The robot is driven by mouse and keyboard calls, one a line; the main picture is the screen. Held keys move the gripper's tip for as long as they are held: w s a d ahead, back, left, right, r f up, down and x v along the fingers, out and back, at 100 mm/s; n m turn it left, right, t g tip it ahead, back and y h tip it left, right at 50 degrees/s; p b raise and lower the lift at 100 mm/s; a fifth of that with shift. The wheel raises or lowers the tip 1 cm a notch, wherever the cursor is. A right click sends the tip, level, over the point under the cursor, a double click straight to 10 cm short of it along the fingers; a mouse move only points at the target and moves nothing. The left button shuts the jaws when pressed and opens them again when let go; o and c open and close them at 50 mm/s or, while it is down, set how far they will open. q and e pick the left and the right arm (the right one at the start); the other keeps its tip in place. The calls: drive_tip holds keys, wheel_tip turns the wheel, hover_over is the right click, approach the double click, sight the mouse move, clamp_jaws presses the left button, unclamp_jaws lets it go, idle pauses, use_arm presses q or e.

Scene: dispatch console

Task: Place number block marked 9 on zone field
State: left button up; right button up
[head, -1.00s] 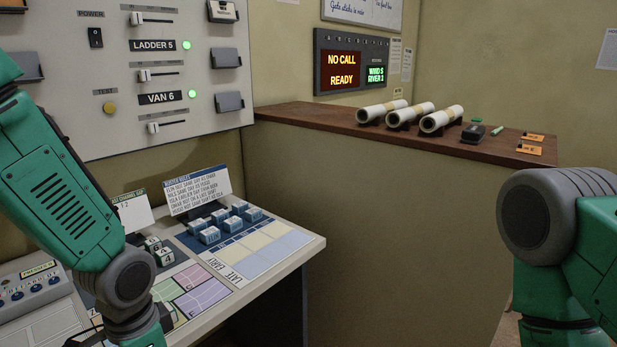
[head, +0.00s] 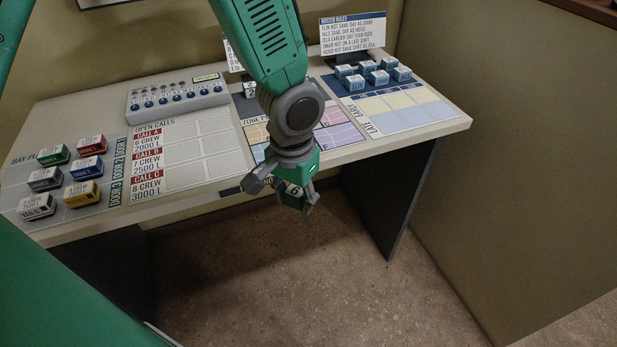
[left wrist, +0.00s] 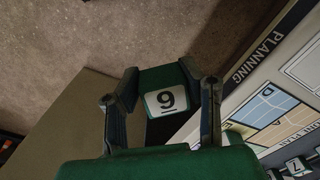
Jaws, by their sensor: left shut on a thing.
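My left gripper (head: 286,188) is shut on a dark green number block (head: 295,192) with a white face. In the left wrist view the block (left wrist: 166,101) sits between the two fingers and its face reads 9 with a line under it. In the head view the mark looks like a 6. The block is held in front of the console's front edge, over the floor. The zone field (head: 340,134), with coloured squares, lies on the desk behind my left arm and is partly hidden. It also shows in the left wrist view (left wrist: 264,107). My right gripper is not in view.
A bay panel with several coloured blocks (head: 87,168) is at the left, beside the open calls grid (head: 190,155). A button box (head: 178,95) stands behind. Roster blocks (head: 380,78) and a shift grid (head: 400,108) are at the right. Another number block (left wrist: 297,166) shows in the left wrist view.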

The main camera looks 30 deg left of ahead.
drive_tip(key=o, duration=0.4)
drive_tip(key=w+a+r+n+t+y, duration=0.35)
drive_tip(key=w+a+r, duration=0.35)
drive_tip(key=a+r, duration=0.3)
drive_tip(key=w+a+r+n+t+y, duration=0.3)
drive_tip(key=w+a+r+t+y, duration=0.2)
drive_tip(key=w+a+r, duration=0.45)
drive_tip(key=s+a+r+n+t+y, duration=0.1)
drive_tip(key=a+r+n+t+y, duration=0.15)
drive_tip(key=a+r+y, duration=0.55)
use_arm(q)
drive_tip(key=w+d+r+m, duration=0.4)
drive_tip(key=d+r+m, duration=0.3)
drive_tip(key=d+r, duration=0.3)
drive_tip(key=d, duration=0.3)
drive_tip(key=shift+d+m, duration=0.3)
drive_tip(key=shift+d, duration=0.1)
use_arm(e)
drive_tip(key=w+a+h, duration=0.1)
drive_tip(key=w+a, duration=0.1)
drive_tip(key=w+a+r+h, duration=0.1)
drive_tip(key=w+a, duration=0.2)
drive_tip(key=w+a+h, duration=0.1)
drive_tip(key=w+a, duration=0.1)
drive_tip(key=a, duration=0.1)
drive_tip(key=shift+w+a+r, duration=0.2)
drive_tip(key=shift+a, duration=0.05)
